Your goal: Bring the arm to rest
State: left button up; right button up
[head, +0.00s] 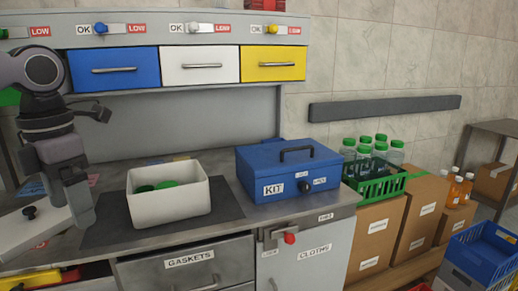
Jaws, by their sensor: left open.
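My left arm comes in at the left edge of the head view. My left gripper (69,203) points down over the counter, left of the white bin (172,207). It is open, with nothing seen between its fingers. The white bin stands on a dark mat (228,203) and holds green caps (160,186). My right gripper is not in view.
A blue kit box (259,173) with a handle stands on the counter, right of the bin. Blue, white and yellow drawers (200,65) are above. A pale panel with a black knob (30,212) lies at far left. A green crate (381,187) with green-capped bottles stands on cartons at right.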

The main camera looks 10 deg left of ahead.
pick_arm(q)
notch_tip(320, 180, down, 21)
jog(key=a+n+t+h+p, duration=0.2)
jog(key=n+t+h+p, duration=0.5)
jog(key=n+t, duration=1)
jog(key=s+d+f+n+g+y+p, duration=0.1)
jog(key=s+d+f+n, duration=0.4)
jog(key=n, duration=0.5)
jog(key=s+d+f+n+g+y+p, duration=0.1)
jog(key=s+d+f+n+g+y, duration=0.2)
jog(key=d+f+n, duration=0.6)
jog(key=s+d+n+g, duration=0.2)
jog(key=s, duration=0.1)
jog(key=shift+s+d+g+y, duration=0.2)
jog(key=shift+g+y, duration=0.1)
jog(key=shift+y, duration=0.1)
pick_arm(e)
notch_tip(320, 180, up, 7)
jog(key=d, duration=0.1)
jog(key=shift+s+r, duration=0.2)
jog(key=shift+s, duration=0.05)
